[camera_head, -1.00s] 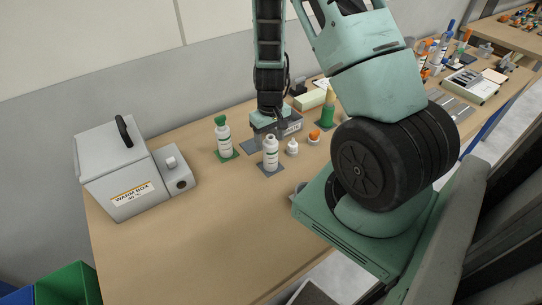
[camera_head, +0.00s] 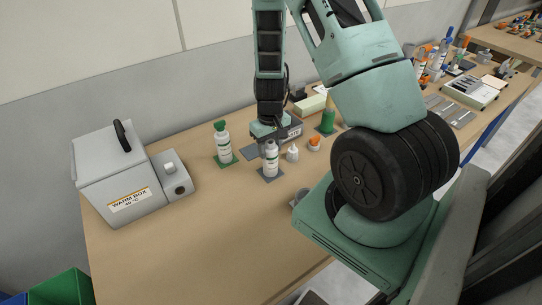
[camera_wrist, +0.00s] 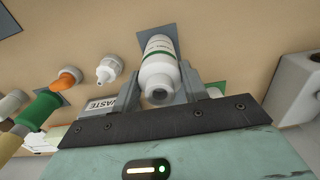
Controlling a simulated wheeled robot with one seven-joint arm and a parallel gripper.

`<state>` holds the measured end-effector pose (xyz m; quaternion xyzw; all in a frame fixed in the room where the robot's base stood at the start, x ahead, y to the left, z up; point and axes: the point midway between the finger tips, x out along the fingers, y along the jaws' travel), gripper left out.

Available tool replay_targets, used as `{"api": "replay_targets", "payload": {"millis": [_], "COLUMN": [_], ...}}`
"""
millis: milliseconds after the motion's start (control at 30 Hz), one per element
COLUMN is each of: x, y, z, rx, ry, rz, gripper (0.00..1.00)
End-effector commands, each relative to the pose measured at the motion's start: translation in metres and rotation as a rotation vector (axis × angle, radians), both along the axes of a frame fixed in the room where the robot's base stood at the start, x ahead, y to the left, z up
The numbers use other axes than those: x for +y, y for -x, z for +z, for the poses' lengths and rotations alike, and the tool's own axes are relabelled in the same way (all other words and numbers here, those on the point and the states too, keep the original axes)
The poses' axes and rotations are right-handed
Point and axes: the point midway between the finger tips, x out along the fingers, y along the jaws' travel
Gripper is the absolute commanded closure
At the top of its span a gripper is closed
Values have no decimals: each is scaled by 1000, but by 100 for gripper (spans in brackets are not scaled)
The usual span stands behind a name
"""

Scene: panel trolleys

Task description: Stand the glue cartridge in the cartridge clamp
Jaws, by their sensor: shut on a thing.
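A white bottle-shaped container with a green band (camera_head: 271,160) stands upright on a grey pad (camera_head: 270,176) on the bench. My gripper (camera_head: 269,143) is shut on its upper part from above. In the wrist view the container (camera_wrist: 160,62) sits between the two grey fingers of my gripper (camera_wrist: 160,88), its round top facing the camera. I cannot tell for certain whether it is the glue cartridge. I cannot make out a cartridge clamp in these views; my arm hides part of the bench.
A green-capped bottle (camera_head: 222,142) stands on a green pad to the left. A small white bottle (camera_head: 292,153), an orange-topped pot (camera_head: 314,143) and a green-and-yellow item (camera_head: 327,119) stand right. A waste bin (camera_head: 291,132) is behind.

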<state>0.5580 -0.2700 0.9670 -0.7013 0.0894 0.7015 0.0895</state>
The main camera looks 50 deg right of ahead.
Motion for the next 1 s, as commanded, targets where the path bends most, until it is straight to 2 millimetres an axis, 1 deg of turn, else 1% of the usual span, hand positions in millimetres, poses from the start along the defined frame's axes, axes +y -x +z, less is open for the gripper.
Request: {"api": "replay_targets", "payload": {"millis": [567,1000], "x": [0,0], "y": [0,0], "z": [39,39], "rx": [-2,-1], "ry": [1,0], "rz": [0,0], "gripper": [96,96]}}
